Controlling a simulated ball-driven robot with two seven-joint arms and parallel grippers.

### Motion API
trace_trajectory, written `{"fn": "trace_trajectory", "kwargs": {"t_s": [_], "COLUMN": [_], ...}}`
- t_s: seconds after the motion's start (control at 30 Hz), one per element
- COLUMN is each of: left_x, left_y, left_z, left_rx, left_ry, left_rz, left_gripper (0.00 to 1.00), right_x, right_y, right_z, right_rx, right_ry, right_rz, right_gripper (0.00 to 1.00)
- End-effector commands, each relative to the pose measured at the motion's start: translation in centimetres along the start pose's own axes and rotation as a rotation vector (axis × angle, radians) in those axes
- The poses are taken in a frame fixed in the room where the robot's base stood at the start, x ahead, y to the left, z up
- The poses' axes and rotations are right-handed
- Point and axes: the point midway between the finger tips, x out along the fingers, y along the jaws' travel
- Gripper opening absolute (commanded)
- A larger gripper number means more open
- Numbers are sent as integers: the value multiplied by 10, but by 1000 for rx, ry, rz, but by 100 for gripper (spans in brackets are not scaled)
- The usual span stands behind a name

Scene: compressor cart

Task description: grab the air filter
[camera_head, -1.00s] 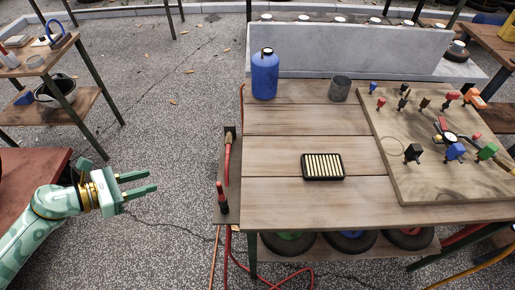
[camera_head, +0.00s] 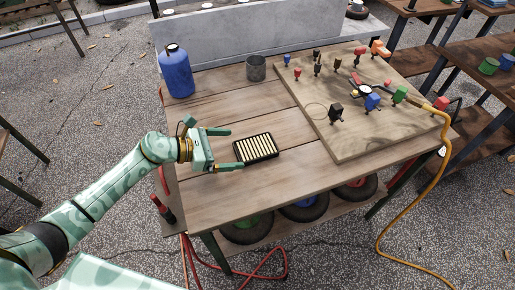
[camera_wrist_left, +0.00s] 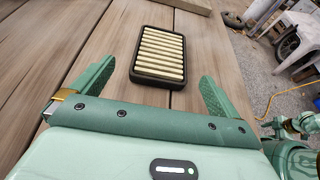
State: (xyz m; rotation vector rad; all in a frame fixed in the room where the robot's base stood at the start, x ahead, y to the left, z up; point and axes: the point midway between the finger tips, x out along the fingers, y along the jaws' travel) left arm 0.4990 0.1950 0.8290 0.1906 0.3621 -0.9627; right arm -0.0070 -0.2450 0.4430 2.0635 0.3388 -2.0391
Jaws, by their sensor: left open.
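The air filter (camera_head: 256,149) is a flat black-framed rectangle with cream pleats, lying on the wooden cart top. In the left wrist view the filter (camera_wrist_left: 160,55) lies ahead of the fingertips, roughly between their lines and a little toward the right finger. My left gripper (camera_head: 237,148) is open and empty, just left of the filter, with its green fingers pointing at it. The left gripper's fingers (camera_wrist_left: 155,85) stand wide apart in the wrist view, and nothing is between their pads.
A blue bottle (camera_head: 175,72) and a grey metal cup (camera_head: 256,68) stand at the back of the cart. A raised board (camera_head: 349,141) with several coloured fittings covers the right side. A yellow hose (camera_head: 398,216) hangs at the right. Bare planks surround the filter.

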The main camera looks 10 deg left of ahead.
Motion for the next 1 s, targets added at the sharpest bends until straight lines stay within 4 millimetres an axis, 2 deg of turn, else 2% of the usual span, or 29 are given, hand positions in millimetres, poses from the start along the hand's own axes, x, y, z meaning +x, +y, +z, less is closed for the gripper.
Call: {"fn": "trace_trajectory", "kwargs": {"t_s": [0.23,0.4,0.5,0.77,0.93,0.97,1.0], "left_x": [24,53,64,66,66,66,66], "left_y": [-1,-2,-2,-2,-2,-2,-2], "left_z": [0,-2,-2,-1,-1,-1,-1], "left_rx": [-1,-1,-1,1,1,1,2], "left_ry": [-2,-3,-2,0,0,0,-1], "left_rz": [-1,-1,-1,0,0,0,0], "left_gripper": [100,100,100,100,53,48,48], "right_x": [4,9,11,10,10,10,10], "right_y": [3,4,5,6,6,6,6], "right_z": [2,8,10,11,11,11,12], "right_rx": [-2,-3,-4,-5,-5,-5,-5], "right_ry": [-4,-14,-17,-19,-20,-20,-20], "right_rz": [3,4,4,6,6,6,6], "right_gripper": [53,53,53,53,53,53,53]}}
